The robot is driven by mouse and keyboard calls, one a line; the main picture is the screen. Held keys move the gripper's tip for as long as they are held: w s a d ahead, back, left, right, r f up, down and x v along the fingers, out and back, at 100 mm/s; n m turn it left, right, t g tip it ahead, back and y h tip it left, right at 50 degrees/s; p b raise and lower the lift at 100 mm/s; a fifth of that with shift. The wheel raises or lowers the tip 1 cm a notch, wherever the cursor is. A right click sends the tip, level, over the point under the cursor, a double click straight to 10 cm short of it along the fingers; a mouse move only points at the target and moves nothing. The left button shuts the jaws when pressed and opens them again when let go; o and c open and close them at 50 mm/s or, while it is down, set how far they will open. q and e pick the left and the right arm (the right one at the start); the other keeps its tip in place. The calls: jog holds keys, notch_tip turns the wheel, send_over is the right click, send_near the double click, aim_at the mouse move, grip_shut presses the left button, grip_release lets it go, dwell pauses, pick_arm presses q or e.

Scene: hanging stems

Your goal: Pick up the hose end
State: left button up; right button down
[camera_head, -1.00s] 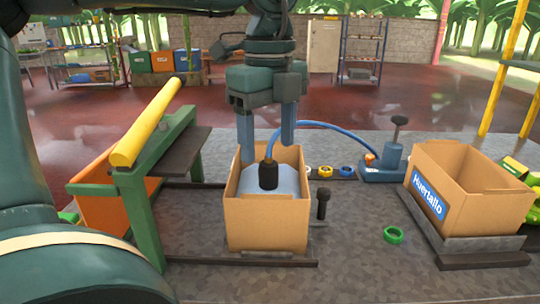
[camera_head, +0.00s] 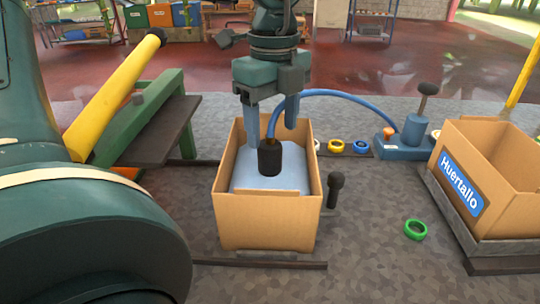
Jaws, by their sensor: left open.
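The hose end is a black cylindrical nozzle (camera_head: 270,158) on a blue hose (camera_head: 322,94). It stands upright on a pale blue filling (camera_head: 262,181) inside an open cardboard box (camera_head: 266,220) in the middle of the head view. The hose arches right to a blue pump (camera_head: 405,143). My left gripper (camera_head: 272,132) points down over the box with its two blue-grey fingers apart, one on each side of the hose just above the nozzle. Whether a finger touches the hose cannot be told. My right gripper is not in view.
A second box marked Huertallo (camera_head: 462,184) stands at the right. A green ring (camera_head: 415,229) lies on the grey surface. A black knob (camera_head: 335,188) rises beside the middle box. A yellow roller (camera_head: 112,94) on a green frame (camera_head: 150,125) is at the left.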

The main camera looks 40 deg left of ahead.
aim_at(271, 144)
pick_arm(q)
jog(key=shift+w+a+f, duration=0.1)
jog(key=shift+a+f, duration=0.05)
jog(key=shift+f, duration=1.45)
jog(key=shift+a+f, duration=0.1)
jog(key=shift+f, duration=1.45)
jog(key=c, duration=1.3)
